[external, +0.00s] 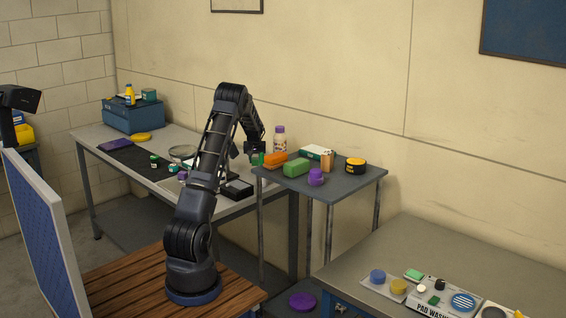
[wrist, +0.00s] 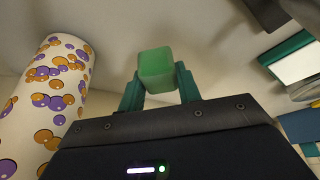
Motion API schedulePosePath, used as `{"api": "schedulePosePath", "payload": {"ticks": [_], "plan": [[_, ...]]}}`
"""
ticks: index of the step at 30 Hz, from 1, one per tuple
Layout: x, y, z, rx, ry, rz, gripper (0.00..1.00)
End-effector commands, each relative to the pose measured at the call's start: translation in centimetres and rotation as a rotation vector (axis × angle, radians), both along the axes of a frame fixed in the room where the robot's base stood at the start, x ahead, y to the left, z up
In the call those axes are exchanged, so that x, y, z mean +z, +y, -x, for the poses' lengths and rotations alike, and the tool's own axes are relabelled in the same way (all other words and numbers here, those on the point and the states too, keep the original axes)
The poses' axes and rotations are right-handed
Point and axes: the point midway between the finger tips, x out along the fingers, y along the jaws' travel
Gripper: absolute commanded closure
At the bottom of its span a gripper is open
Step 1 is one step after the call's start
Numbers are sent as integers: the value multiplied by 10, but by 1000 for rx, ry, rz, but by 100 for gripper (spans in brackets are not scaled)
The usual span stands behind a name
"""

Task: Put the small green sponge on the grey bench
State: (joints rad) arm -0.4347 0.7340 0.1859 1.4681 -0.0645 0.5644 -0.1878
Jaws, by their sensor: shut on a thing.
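My gripper (wrist: 160,88) is shut on a small green sponge (wrist: 155,66), held between two teal fingers in the wrist view. In the external view my gripper (external: 257,155) hangs over the right end of the long pale-grey bench (external: 225,205), beside the raised dark-grey stand (external: 340,183). The held sponge is small and partly hidden there. A larger green block (external: 296,168) lies on the stand beside an orange block (external: 273,160).
A dotted bottle (wrist: 48,100) stands close to my gripper; in the external view it has a purple cap (external: 279,130). The stand also holds a purple item (external: 316,177) and a black-yellow tin (external: 355,165). A wide bench (external: 440,240) at right has free room at its back.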

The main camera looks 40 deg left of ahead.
Motion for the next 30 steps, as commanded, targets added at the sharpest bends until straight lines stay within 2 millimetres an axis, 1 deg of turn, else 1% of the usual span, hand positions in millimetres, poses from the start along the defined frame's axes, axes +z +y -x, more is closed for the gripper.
{"api": "schedulePosePath", "payload": {"ticks": [2,9,11,23,24,26,27,30], "plan": [[-5,0,0,0,1,1,88],[-36,0,0,0,2,1,88],[-41,0,0,0,1,1,88],[-46,0,0,0,1,1,88],[-45,0,0,0,1,1,59],[-45,0,0,0,1,1,47],[-45,0,0,0,1,1,45],[-45,0,0,0,1,1,45]]}}
